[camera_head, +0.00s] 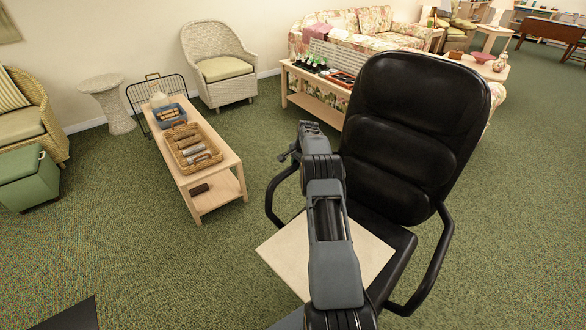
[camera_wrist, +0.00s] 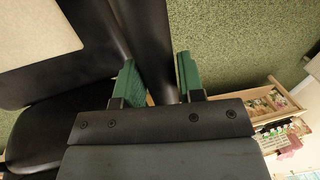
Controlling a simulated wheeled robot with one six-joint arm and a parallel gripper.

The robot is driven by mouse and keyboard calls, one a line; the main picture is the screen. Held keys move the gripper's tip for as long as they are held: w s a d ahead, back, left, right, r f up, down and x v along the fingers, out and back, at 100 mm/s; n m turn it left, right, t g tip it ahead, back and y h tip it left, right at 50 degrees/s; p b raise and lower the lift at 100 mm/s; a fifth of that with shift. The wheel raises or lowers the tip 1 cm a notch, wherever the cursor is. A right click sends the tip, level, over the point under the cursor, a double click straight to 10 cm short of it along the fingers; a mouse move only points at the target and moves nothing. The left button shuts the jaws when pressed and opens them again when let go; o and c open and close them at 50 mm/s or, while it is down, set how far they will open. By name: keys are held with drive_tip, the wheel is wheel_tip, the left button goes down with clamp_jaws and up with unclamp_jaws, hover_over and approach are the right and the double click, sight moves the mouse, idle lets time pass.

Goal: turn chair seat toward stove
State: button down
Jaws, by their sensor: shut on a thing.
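A black padded office chair (camera_head: 405,125) stands right of centre in the head view, its backrest away from me and its seat partly behind my arm. A flat beige square piece (camera_head: 285,255) lies on the seat; it also shows in the wrist view (camera_wrist: 35,32). My gripper (camera_head: 290,152) reaches the chair's left armrest (camera_head: 271,195). In the wrist view, the green fingers of my gripper (camera_wrist: 158,78) stand either side of a black bar of the chair (camera_wrist: 150,35), shut on it. I can make out no stove in either view.
A low wooden table (camera_head: 225,165) with a wicker basket (camera_head: 190,145) stands left of the chair. A wicker armchair (camera_head: 218,65) and a long wooden table (camera_head: 305,88) stand behind. A green ottoman (camera_head: 28,178) is far left.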

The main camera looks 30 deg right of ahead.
drive_tip(key=shift+w+d+m, duration=0.15)
drive_tip(key=shift+d+m, duration=0.55)
drive_tip(key=shift+d, duration=1.25)
drive_tip(key=c, duration=0.7)
unclamp_jaws()
drive_tip(key=shift+c, duration=0.2)
drive_tip(key=shift+r, duration=0.1)
drive_tip(key=v, duration=1.3)
drive_tip(key=shift+r, duration=0.35)
drive_tip(key=shift+a, duration=0.2)
